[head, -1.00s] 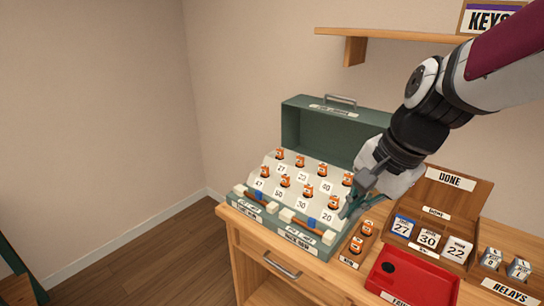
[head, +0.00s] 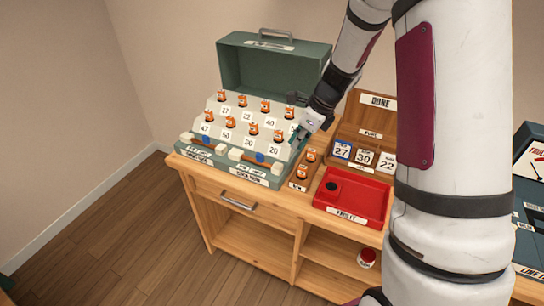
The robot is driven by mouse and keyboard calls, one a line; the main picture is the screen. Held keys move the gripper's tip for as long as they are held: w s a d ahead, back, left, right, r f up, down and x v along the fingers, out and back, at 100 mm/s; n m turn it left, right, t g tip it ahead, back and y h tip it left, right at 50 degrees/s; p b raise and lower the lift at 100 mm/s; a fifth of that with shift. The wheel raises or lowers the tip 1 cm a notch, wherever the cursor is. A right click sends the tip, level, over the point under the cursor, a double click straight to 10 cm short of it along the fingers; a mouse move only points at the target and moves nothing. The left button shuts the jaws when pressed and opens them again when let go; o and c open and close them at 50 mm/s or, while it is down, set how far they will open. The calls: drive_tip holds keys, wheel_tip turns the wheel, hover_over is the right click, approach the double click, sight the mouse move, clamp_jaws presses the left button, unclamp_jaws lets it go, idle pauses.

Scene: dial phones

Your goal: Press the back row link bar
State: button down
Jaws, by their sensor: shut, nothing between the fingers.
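A green case (head: 222,62) stands open on the wooden cabinet, with a sloped pale panel carrying two rows of orange-topped pegs above number cards. Each has a front label; the right label (head: 249,176) seems to end in "ROW", but the words are too small to read surely. My gripper (head: 297,140) is shut and empty at the panel's right edge, apart from both bars.
Right of the case are a small wooden tray (head: 299,187) with orange pegs, a red tray (head: 352,198) and a wooden DONE box (head: 372,121) with number cards. My arm covers much of the right side. Floor at left is clear.

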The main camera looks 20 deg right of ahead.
sight(259, 155)
idle(0.3)
drive_tip(key=x, duration=1)
drive_tip(key=shift+f, duration=0.25)
drive_tip(key=shift+w+a+r+p, duration=0.2)
drive_tip(key=shift+w+a+p, duration=0.15)
drive_tip(key=shift+w+a, duration=1)
drive_tip(key=shift+w, duration=0.05)
drive_tip(key=w+a, duration=0.1)
drive_tip(key=w+a+b, duration=0.1)
drive_tip(key=shift+w+a+f+b, duration=0.2)
drive_tip(key=shift+w+a+b, duration=0.1)
drive_tip(key=shift+w, duration=0.1)
drive_tip(key=shift+w+a+r, duration=0.1)
drive_tip(key=shift+w+a, duration=0.2)
drive_tip(key=shift+r, duration=0.1)
